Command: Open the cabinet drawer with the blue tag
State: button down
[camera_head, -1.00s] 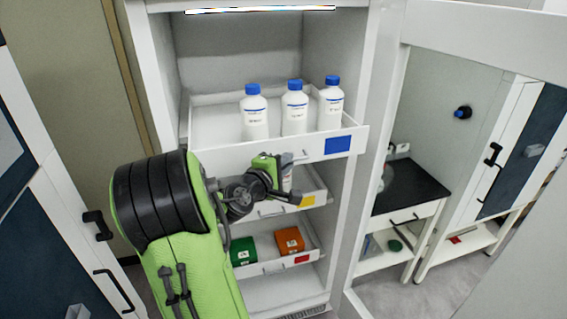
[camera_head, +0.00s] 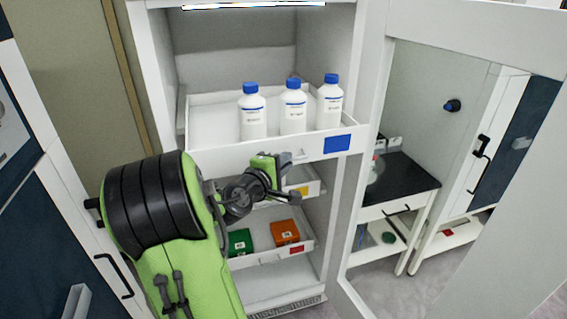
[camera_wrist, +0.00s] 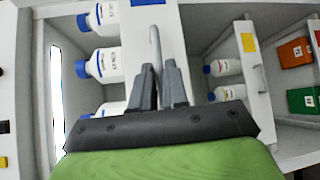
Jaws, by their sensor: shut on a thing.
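The top drawer (camera_head: 225,158) carries a blue tag (camera_head: 337,143) at the right of its white front. It stands out from the cabinet and holds white bottles with blue caps (camera_head: 293,112). My gripper (camera_head: 284,162) is at the middle of this drawer's front, shut on its handle. In the wrist view my gripper's grey fingers (camera_wrist: 158,85) close around the pale handle bar (camera_wrist: 155,45), which runs along the white front. My arm hides part of the drawers below.
Below are a drawer with a yellow tag (camera_head: 303,190) and one with a red tag (camera_head: 297,250) holding a green box (camera_head: 240,242) and an orange box (camera_head: 285,232). An open cabinet door (camera_head: 440,40) stands at right. A black-topped bench (camera_head: 405,180) lies beyond it.

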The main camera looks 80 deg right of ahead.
jog(key=c, duration=1.2)
grip_release()
jog(key=b+v, duration=0.1)
jog(key=v, duration=1.4)
jog(key=shift+a+b, duration=0.35)
jog(key=shift+a, duration=0.05)
jog(key=shift+w, duration=0.15)
